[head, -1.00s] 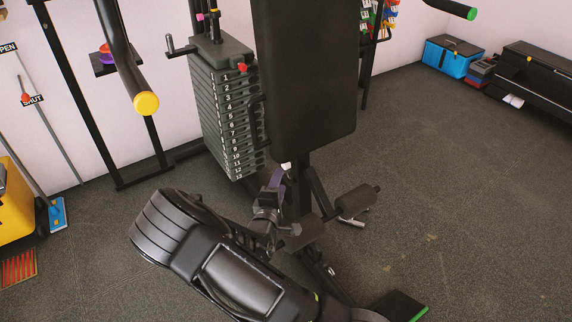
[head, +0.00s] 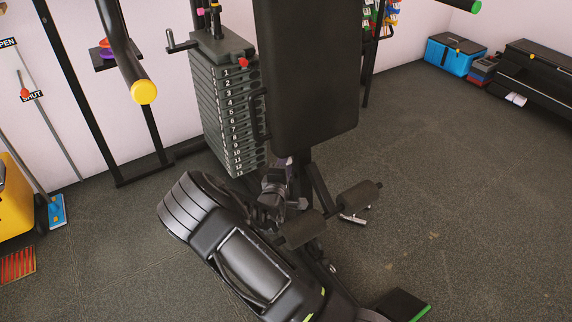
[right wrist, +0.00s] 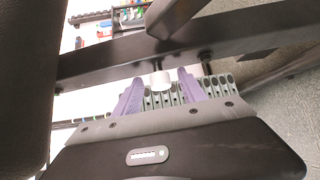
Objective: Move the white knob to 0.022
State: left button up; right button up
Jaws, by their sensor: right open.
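The white knob (right wrist: 160,80) shows in the right wrist view as a small white cylinder just below a black bar. My right gripper (right wrist: 161,90) has two purple fingers, set apart, one on each side of the knob in that picture. I cannot tell whether either finger touches it. In the head view the right gripper (head: 289,162) is small and dark under the lower edge of the black backrest pad (head: 305,85). The knob is hidden there. My left gripper is not in view.
The numbered weight stack (head: 228,105) stands just left of the pad. A foam roller (head: 359,197) and the machine's black frame are close to the right of my gripper. A yellow-capped handle (head: 143,92) hangs at upper left. The floor at right is mostly clear.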

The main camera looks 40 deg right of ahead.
grip_shut()
dwell(0.4)
dwell(0.9)
